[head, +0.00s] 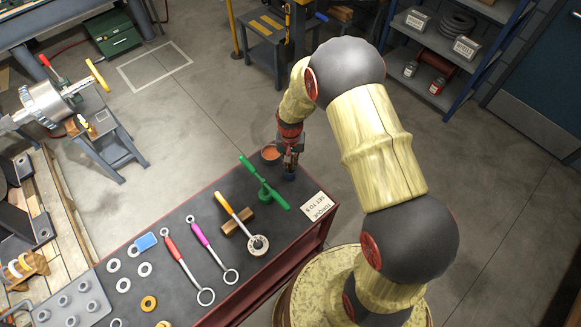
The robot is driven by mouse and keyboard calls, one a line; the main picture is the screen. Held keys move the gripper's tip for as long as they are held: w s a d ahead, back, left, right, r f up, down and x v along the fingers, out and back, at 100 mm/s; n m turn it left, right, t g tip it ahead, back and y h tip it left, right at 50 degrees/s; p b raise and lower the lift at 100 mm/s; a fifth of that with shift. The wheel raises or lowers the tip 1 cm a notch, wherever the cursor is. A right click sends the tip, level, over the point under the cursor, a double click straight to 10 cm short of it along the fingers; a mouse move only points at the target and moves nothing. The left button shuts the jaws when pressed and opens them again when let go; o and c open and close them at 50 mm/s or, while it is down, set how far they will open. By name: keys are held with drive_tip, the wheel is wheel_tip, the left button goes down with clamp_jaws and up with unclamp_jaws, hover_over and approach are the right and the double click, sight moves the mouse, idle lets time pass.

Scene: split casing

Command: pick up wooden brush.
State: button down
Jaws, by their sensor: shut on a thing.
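My gripper (290,161) is at the far right end of the dark bench top, pointing down. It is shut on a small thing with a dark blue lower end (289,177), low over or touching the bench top. The fingers hide most of it, and I cannot tell whether it is the wooden brush. A brown wooden block (238,221) lies left of and nearer than my gripper, partly covered by an orange-handled tool (238,214); its shape is too small to name surely.
Shelves (437,43) stand behind my arm. Floor right is clear.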

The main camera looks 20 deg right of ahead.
sight(291, 154)
wheel_tip(291, 154, up, 10)
drive_tip(key=shift+r, duration=0.1)
idle(0.5)
idle(1.6)
